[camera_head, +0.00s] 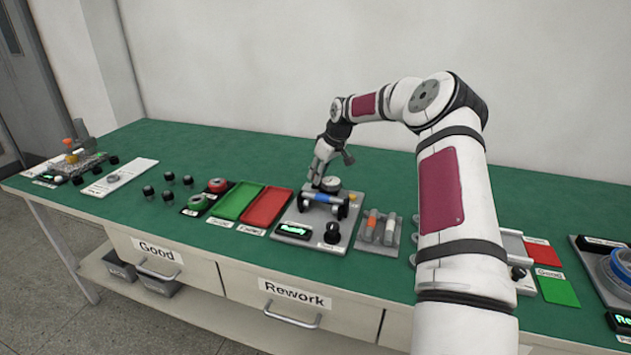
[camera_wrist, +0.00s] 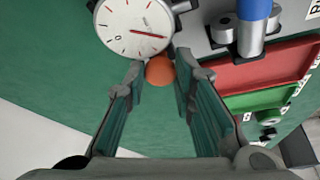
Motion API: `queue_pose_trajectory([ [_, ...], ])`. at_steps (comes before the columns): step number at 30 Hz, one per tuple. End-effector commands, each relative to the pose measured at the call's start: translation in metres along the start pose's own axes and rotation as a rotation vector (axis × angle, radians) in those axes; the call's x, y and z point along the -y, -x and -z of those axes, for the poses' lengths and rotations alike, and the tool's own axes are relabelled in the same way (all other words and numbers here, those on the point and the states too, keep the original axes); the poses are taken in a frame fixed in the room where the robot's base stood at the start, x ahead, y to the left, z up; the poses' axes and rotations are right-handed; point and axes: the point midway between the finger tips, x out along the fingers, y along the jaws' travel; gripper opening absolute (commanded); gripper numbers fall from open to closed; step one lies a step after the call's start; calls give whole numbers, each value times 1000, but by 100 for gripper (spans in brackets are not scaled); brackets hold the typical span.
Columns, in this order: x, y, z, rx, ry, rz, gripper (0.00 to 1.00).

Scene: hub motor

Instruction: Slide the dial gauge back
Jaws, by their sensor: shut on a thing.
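The dial gauge (camera_wrist: 135,22) has a round white face with a red needle and shows at the top of the wrist view. In the head view the gauge (camera_head: 330,184) stands at the back of a grey fixture. An orange knob (camera_wrist: 160,70) sits just below the dial face. My gripper (camera_wrist: 161,74) is shut on the orange knob, with a fingertip on each side. In the head view my gripper (camera_head: 318,170) reaches down beside the gauge and partly hides it.
A blue cylinder (camera_head: 320,197) rests across the fixture in front of the gauge. A black knob (camera_head: 332,233) and a lit green display (camera_head: 294,230) are at its front. Red (camera_head: 268,207) and green (camera_head: 238,202) trays lie to the left. Green table behind is clear.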

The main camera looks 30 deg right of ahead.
Motion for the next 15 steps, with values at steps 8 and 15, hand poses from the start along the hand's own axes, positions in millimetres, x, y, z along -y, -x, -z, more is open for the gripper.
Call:
queue_pose_trajectory([
  [8,-5,0,2,-5,1,-2,0],
  [15,-7,0,3,-8,1,-6,33],
])
